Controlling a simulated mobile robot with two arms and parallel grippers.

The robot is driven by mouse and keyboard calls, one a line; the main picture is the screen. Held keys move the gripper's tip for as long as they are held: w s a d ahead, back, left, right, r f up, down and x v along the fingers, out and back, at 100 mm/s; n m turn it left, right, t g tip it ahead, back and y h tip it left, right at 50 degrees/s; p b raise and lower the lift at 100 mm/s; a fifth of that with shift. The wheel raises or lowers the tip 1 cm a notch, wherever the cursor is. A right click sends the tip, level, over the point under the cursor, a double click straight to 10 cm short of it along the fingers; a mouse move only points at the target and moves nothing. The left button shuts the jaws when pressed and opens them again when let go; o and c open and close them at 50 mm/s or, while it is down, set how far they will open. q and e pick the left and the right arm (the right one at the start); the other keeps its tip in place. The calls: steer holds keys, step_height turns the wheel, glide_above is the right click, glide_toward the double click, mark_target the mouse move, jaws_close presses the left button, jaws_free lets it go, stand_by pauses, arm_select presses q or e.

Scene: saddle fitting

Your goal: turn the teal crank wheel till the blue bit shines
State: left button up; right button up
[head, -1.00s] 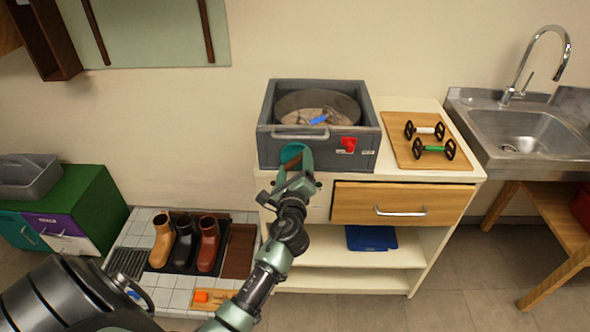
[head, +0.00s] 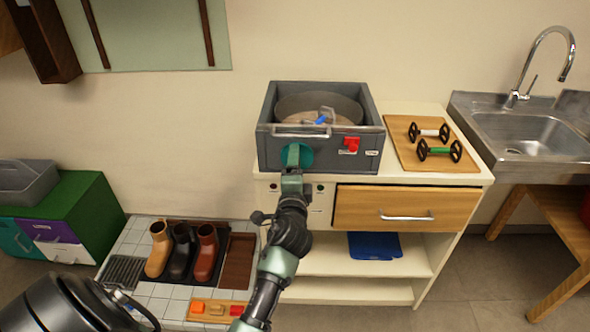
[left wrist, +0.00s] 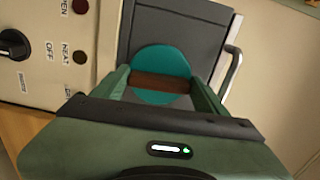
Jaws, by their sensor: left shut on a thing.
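The teal crank wheel (head: 306,156) is on the front of a grey box (head: 268,150), left of a red switch. My left gripper (head: 296,172) is at the wheel. In the left wrist view the teal wheel (left wrist: 162,62) shows behind a brown bar (left wrist: 160,84), and my left gripper (left wrist: 163,88) is shut on that bar across the wheel's face. A blue piece (head: 321,119) lies beside a grey bracket-like part inside the round pan (head: 345,108) in the box. I cannot tell whether it shines. My right gripper is not in view.
The box has a front handle (head: 300,134) just above the wheel and a red switch (head: 351,145). It stands on a white cabinet (head: 312,215) with a wooden drawer (head: 395,208). A board (head: 403,150) with two dumbbell-like pieces is to the right. Boots (head: 182,250) stand lower left.

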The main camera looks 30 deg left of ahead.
arm_select(q)
steer(key=shift+f+n, duration=0.1)
steer(key=shift+n, duration=0.6)
steer(key=o, duration=1.4)
